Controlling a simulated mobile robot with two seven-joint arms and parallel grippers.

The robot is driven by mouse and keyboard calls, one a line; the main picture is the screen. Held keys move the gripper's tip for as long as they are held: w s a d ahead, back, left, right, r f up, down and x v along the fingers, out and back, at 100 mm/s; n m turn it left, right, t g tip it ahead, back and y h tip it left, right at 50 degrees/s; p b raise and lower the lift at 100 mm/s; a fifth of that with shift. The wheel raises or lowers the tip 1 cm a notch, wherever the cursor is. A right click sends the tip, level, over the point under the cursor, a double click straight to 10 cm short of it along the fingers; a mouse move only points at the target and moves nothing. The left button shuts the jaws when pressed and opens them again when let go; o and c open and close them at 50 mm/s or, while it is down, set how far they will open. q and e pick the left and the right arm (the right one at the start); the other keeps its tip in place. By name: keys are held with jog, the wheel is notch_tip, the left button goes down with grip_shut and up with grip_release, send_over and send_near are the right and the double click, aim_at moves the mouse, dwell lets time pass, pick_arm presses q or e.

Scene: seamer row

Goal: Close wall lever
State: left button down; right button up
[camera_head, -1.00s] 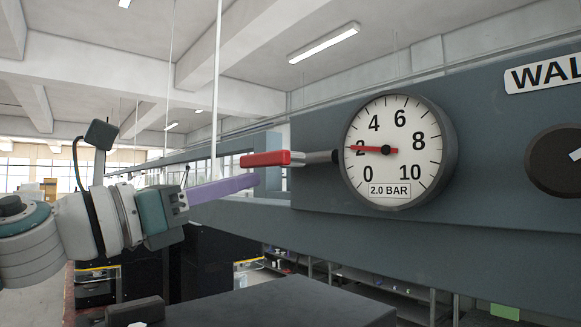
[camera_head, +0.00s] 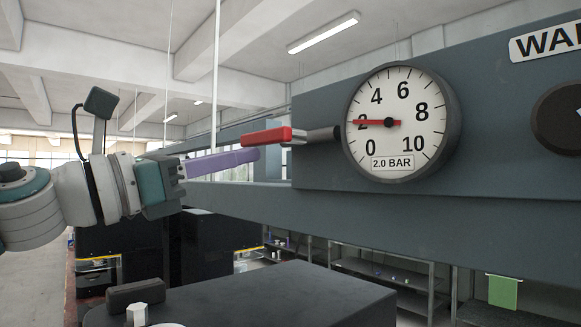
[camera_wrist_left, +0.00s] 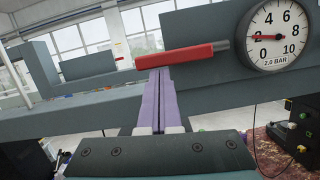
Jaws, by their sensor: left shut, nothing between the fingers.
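The wall lever has a red handle (camera_head: 267,136) on a short dark shaft that comes out of the grey wall panel beside the gauge. The handle points left, roughly level, and also shows in the left wrist view (camera_wrist_left: 182,56). My left gripper (camera_head: 256,154) has long purple fingers and is shut and empty. Its tips are just below the handle; I cannot tell whether they touch it. In the left wrist view the closed fingers (camera_wrist_left: 160,72) end just under the handle's left half. My right gripper is not in view.
A round pressure gauge (camera_head: 398,122) reading 2.0 BAR is right of the lever, with a dark knob (camera_head: 560,118) farther right. A dark bench top (camera_head: 270,295) lies below. Shelves (camera_head: 385,275) and a green cloth (camera_head: 503,291) are under the panel.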

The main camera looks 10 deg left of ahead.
pick_arm(q)
notch_tip(320, 180, up, 8)
jog(key=s+d+m+g+h+b, duration=0.1)
jog(key=m+g+b, duration=0.4)
jog(key=m+b, duration=0.5)
jog(key=d+m, duration=0.1)
jog(key=m, duration=0.7)
jog(key=shift+s, duration=0.3)
jog(key=shift+s+d, duration=0.1)
jog(key=shift+d, duration=0.1)
jog(key=shift+f, duration=0.1)
